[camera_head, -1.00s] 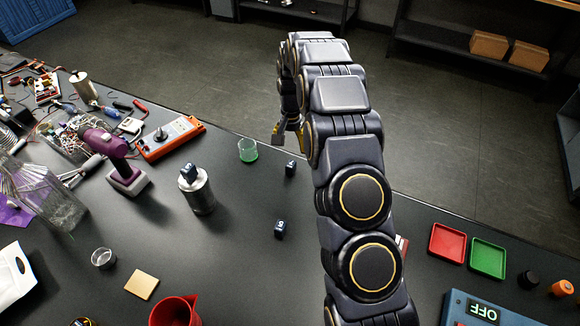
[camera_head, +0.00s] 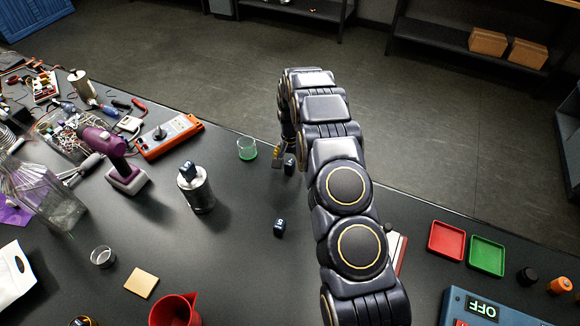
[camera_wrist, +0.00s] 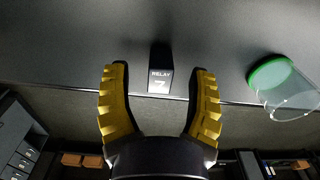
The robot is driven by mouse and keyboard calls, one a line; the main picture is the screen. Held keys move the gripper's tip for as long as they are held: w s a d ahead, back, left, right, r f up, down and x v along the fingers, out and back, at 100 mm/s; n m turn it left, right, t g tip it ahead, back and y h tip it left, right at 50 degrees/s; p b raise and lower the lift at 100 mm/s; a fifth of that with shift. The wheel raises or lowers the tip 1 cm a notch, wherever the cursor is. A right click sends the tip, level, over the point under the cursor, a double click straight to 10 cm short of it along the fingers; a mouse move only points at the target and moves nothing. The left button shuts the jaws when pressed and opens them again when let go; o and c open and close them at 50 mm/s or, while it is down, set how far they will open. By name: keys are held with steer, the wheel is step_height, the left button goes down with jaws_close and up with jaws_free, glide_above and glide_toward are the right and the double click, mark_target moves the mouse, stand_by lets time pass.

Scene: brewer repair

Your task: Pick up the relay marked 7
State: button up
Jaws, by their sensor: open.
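The relay marked 7 is a small dark block with white lettering (camera_wrist: 160,74), standing on the table between and just beyond my fingertips in the wrist view. In the head view it is the dark block (camera_head: 290,163) near the table's far edge. My gripper (camera_wrist: 160,68) is open, its yellow padded fingers on either side, with visible gaps and nothing held. In the head view my gripper (camera_head: 282,157) is partly hidden by my arm, right beside the relay. A second dark block (camera_head: 279,228) stands nearer, and a third (camera_head: 188,170) sits on a metal cylinder (camera_head: 201,195).
A clear cup with green (camera_head: 247,149) stands left of the gripper, also in the wrist view (camera_wrist: 285,88). A red tray (camera_head: 446,242) and a green tray (camera_head: 487,257) lie at the right. A drill (camera_head: 108,145) and an orange meter (camera_head: 170,137) are at the left.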

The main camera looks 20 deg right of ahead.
jaws_close()
